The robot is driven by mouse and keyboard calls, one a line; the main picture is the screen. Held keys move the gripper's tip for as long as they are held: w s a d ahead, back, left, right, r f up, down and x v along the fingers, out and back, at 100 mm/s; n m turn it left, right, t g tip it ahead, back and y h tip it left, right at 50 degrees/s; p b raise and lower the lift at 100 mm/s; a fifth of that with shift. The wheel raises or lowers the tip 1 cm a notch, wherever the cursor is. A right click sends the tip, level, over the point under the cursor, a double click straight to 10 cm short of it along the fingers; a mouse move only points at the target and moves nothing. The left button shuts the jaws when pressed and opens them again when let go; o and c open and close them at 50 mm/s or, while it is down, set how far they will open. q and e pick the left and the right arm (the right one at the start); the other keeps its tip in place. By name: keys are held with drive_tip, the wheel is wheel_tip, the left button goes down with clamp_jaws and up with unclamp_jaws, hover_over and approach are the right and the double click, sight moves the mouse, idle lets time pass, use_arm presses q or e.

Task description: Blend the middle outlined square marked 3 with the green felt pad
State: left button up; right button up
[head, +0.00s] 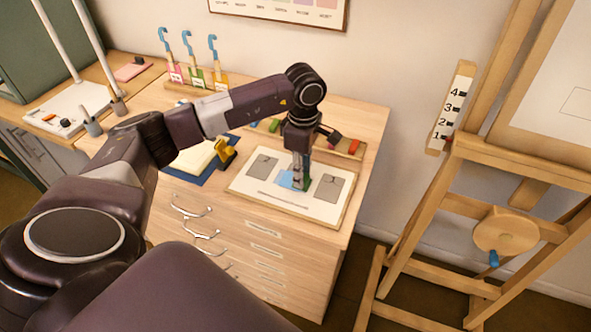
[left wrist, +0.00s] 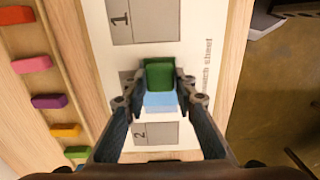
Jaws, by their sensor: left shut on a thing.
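My left gripper (head: 300,182) points down over the white smear sheet (head: 248,186), near its middle. In the left wrist view its fingers (left wrist: 160,88) are closed on the sides of the green felt pad (left wrist: 159,72). The pad also shows low at the fingers in the head view (head: 307,184). A light blue patch (left wrist: 160,101) lies on the sheet beside the pad, between the grey areas marked 1 (left wrist: 142,18) and 2 (left wrist: 155,134). No 3 is readable; the gripper and pad hide part of the middle square. Whether the pad touches the paper I cannot tell.
Colored sticks, including a purple one (left wrist: 49,101), lie in a wooden tray along the sheet's far side. A yellow object (head: 225,152) stands left of the sheet by a blue mat. An easel (head: 470,150) is right.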

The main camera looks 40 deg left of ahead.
idle(0.3)
use_arm(q)
drive_tip(key=shift+r+p, duration=1.95)
drive_tip(key=shift+r, duration=1.6)
